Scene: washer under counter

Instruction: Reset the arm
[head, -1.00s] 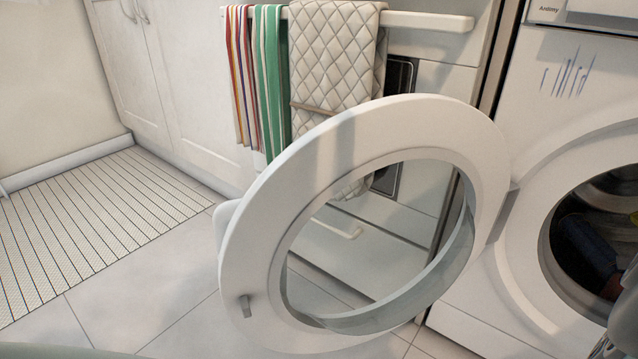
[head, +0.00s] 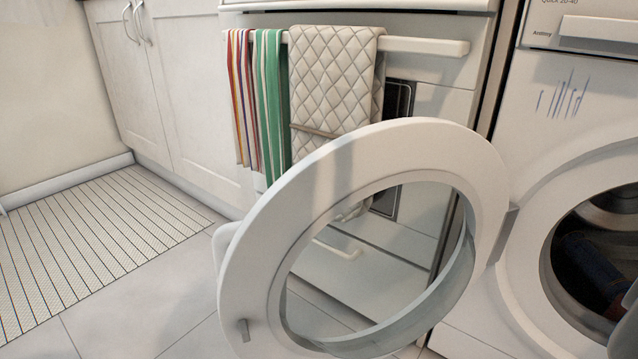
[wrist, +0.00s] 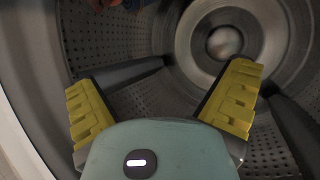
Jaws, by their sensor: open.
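My gripper (wrist: 165,105) shows in the wrist view, with its two yellow-padded fingers spread apart and nothing seen between them. It faces the perforated metal drum (wrist: 140,90) of the washer. In the head view the washer (head: 480,320) stands at the right with its round door (head: 262,235) swung wide open to the left. Dark blue and reddish items (head: 598,270) lie inside the drum opening. A small blue and reddish item (wrist: 115,4) shows at the top edge of the wrist view.
An oven (head: 440,110) stands left of the washer, behind the open door. Striped towels (head: 270,105) and a quilted cloth (head: 333,75) hang on its handle. White cabinets (head: 190,90) and a ribbed mat (head: 90,250) are at the left. The tiled floor (head: 150,315) there is clear.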

